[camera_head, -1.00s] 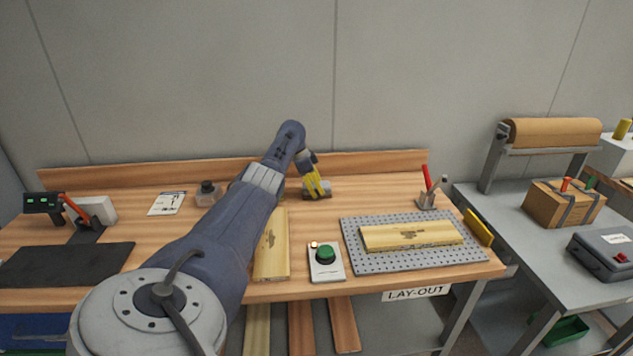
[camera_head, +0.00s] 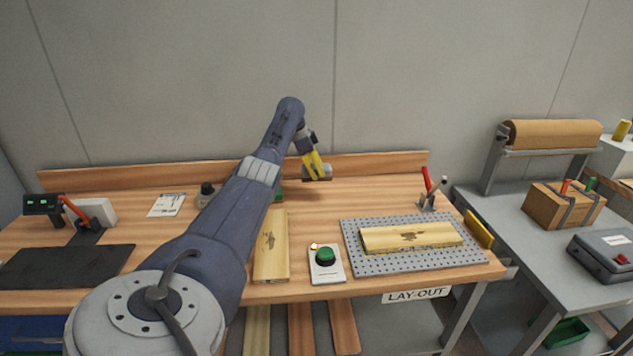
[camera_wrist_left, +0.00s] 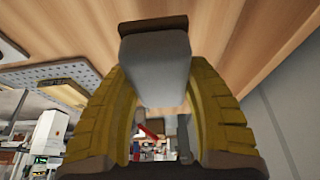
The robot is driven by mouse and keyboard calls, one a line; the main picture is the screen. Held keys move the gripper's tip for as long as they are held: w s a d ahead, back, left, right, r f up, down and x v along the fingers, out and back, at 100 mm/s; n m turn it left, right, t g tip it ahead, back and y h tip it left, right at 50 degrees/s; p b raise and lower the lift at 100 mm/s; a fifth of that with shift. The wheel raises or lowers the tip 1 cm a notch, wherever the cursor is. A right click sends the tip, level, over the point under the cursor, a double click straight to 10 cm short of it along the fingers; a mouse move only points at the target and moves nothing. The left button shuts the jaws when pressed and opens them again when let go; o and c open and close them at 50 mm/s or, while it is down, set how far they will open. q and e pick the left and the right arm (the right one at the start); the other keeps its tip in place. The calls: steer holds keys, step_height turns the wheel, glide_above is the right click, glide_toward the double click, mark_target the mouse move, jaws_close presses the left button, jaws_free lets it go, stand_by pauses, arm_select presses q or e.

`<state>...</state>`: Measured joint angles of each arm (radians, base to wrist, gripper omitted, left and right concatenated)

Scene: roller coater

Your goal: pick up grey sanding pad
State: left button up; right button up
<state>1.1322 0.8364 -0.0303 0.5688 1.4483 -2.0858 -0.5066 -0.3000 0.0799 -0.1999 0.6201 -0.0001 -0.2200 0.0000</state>
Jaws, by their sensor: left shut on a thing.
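The grey sanding pad (camera_wrist_left: 155,68) is between the two yellow fingers of my left gripper in the left wrist view, with a dark brown layer along its far edge. In the head view my left gripper (camera_head: 316,168) is shut on the pad (camera_head: 318,174) and holds it above the back of the wooden bench, in front of the back rail. The fingers hide part of the pad in the head view. My right gripper is not in view.
A pale board (camera_head: 271,247) lies on the bench beside a green-button box (camera_head: 325,262). Another board (camera_head: 410,236) lies on a grey perforated plate (camera_head: 357,262). A holder with red and grey handles (camera_head: 428,198) stands behind the plate.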

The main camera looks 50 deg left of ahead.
arm_select(q)
step_height(320, 180, up, 12)
stand_by(0.4)
steer(key=shift+r, duration=0.1)
steer(key=o, duration=0.5)
steer(key=c, duration=0.5)
